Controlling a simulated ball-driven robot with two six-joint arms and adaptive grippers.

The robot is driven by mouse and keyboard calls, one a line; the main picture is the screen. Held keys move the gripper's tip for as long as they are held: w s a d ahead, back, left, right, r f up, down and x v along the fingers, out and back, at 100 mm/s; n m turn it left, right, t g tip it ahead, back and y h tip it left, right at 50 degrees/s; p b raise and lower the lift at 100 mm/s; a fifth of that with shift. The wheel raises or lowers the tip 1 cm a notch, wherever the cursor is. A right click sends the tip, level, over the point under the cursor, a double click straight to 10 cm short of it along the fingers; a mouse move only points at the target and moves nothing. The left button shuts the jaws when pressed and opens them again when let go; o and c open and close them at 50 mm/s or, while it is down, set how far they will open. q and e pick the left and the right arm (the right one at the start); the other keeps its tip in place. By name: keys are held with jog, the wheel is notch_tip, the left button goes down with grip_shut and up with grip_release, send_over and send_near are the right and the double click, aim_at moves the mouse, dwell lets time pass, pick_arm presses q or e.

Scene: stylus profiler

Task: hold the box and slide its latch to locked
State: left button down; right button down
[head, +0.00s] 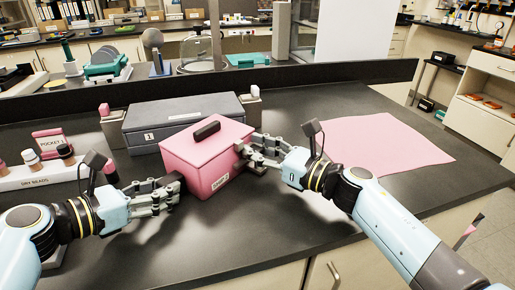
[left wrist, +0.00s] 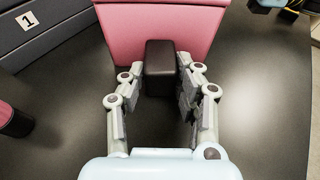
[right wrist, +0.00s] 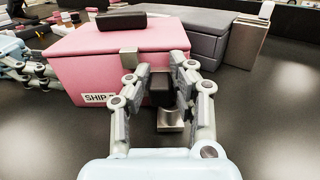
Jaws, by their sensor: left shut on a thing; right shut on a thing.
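The pink box (head: 205,165) stands upright on the black bench, with a black handle (head: 206,130) on its lid and a partly hidden label (right wrist: 98,98) low on one side. My left gripper (head: 172,187) is shut on a dark block (left wrist: 160,58) that sticks out of the box's left side. My right gripper (head: 248,152) is shut on the dark latch knob (right wrist: 160,85) on the box's right side. Grey metal pieces show above the knob (right wrist: 129,58) and below it (right wrist: 170,120). The fingers partly hide the knob, so I cannot tell the latch's position.
A dark grey case (head: 180,118) marked 1 lies close behind the box, with small holders (head: 253,103) at its ends. A pink mat (head: 380,145) lies flat to the right. A display stand with small bottles (head: 50,165) is at the left. The front bench top is clear.

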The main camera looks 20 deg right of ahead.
aim_at(237, 151)
pick_arm(q)
jog(key=shift+s+f, duration=0.1)
jog(key=shift+f, duration=0.2)
pick_arm(e)
jog(key=shift+s+a, duration=0.95)
jog(key=shift+a, duration=0.3)
jog(key=c, duration=1.2)
grip_release()
jog(key=shift+o, duration=0.2)
jog(key=v, duration=1.2)
